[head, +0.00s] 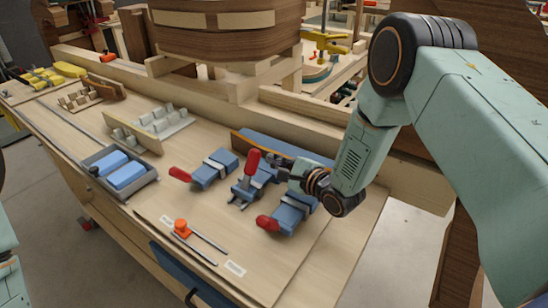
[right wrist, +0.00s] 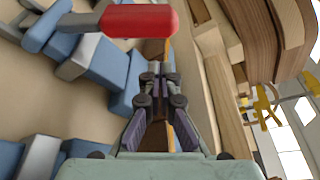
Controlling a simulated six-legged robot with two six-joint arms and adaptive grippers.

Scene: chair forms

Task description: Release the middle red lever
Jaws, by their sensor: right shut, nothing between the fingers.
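Three blue clamps with red levers stand on the wooden bench. The middle red lever (head: 253,160) points up from its blue clamp (head: 245,190); the left red lever (head: 180,174) and right red lever (head: 267,222) lie low, pointing toward the bench's front. My right gripper (head: 276,162) is shut and empty, just right of the middle lever and apart from it. In the right wrist view, a red lever (right wrist: 140,20) lies across the top, beyond the shut fingertips (right wrist: 160,82), with a blue clamp (right wrist: 98,68) at left. My left gripper is out of view.
A grey tray with blue blocks (head: 126,174) sits left on the bench (head: 150,205). An orange slider (head: 182,228) on rails is at the front. A blue strip (head: 285,148) and a large curved wooden form (head: 225,38) stand behind the clamps.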

